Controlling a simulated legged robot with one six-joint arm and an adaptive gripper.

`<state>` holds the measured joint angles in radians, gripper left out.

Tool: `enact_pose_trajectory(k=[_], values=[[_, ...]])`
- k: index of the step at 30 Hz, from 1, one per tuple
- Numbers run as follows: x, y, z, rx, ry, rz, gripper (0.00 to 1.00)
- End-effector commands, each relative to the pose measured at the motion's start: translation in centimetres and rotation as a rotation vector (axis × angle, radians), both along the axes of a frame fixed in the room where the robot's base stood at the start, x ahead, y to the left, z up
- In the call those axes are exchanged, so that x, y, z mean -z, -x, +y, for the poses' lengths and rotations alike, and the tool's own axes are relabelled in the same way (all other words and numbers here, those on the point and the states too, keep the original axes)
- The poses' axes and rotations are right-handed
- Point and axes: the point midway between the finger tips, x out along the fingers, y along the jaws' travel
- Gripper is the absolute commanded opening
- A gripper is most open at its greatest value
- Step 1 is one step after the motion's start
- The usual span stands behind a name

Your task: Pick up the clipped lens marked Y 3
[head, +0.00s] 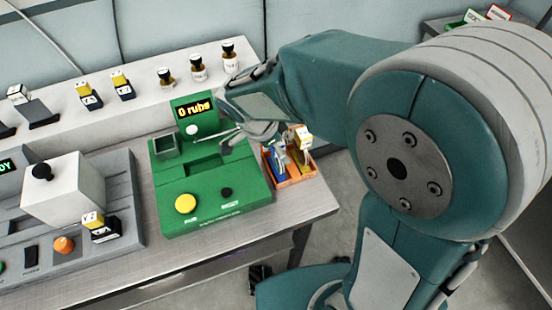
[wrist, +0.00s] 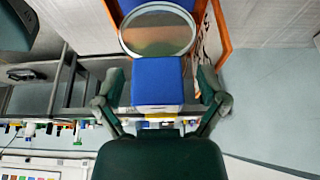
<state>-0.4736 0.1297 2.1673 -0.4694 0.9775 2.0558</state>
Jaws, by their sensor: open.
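In the wrist view a blue block-shaped clip (wrist: 157,80) with a round, pale-rimmed lens (wrist: 158,38) lies between the two fingers of my gripper (wrist: 158,90). The fingers are spread, one on each side of the blue block; I cannot tell whether either touches it. No Y 3 mark is readable. In the head view my gripper (head: 255,133) is just left of and above an orange tray (head: 299,181). A blue piece (head: 278,160) and a yellow-and-white piece (head: 304,138) stand in the tray. The gripper and arm partly hide that area.
A green machine (head: 240,192) reading "0 rubs" stands left of the orange tray. A grey station (head: 124,192) with a white box (head: 62,190) is farther left. A white ledge (head: 140,110) with several small pieces runs behind. The bench edge lies right of the tray.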

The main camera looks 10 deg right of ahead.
Motion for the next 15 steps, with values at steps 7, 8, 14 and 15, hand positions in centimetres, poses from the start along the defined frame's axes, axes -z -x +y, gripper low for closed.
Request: enact_pose_trajectory(k=[7,8,14,15], values=[[0.00,0.02,0.03,0.000,0.000,0.001,0.00],[0.00,0.02,0.04,0.000,0.000,0.001,0.00],[0.04,0.05,0.09,0.000,0.001,0.002,0.00],[0.05,0.05,0.09,0.000,0.001,0.002,0.00]])
